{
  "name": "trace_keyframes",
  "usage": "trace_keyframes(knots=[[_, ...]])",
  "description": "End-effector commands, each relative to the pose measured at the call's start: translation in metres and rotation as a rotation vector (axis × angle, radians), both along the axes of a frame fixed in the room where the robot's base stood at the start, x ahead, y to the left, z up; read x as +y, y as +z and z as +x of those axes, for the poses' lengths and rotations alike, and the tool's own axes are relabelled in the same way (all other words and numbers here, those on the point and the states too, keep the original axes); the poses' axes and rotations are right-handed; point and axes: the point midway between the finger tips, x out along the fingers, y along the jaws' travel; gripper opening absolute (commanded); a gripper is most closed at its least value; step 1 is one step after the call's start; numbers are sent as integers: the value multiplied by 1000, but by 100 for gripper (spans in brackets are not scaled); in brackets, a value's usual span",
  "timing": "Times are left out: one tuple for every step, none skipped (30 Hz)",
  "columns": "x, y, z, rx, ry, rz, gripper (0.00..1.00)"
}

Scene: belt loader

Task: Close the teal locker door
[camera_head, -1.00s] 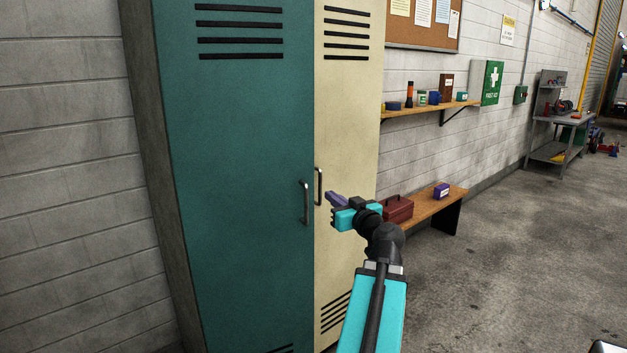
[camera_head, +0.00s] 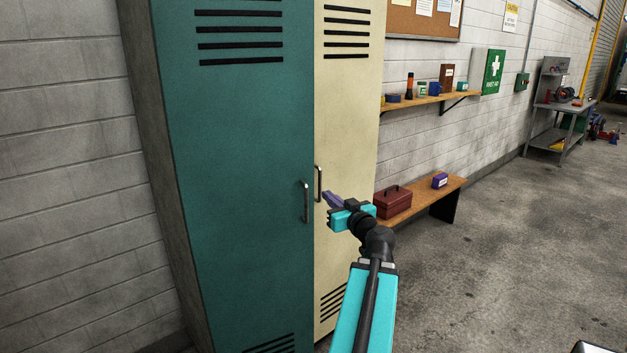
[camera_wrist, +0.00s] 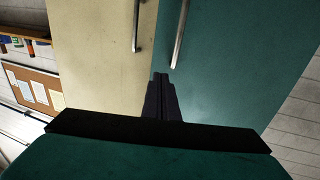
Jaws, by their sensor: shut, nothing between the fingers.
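My gripper (camera_head: 329,199) is shut and empty. It is in front of the lockers, just right of the teal handle, pointing towards the doors. I cannot tell whether the fingertips touch a door.
The cream locker door (camera_head: 348,120) with its own handle (camera_head: 318,184) stands right of the teal one. A bench (camera_head: 450,188) with a dark red toolbox (camera_head: 392,203) is to the right, under a wall shelf (camera_head: 430,101).

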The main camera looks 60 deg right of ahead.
Motion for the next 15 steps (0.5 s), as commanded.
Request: trace_keyframes(knots=[[-1,3,2,0,0,2,0],[-2,3,2,0,0,2,0],[-3,3,3,-1,0,3,0],[-3,3,4,-1,0,2,0],[-4,3,5,-1,0,2,0],[-4,4,6,-1,0,2,0],[-5,3,6,-1,0,2,0],[-5,3,7,-1,0,2,0],[-6,3,8,0,1,2,0],[-6,3,9,-1,1,2,0],[-7,3,10,-1,1,2,0],[-7,3,11,-2,1,3,0],[-7,3,12,-1,1,2,0],[-8,3,12,-1,1,2,0],[-8,3,13,0,1,1,0]])
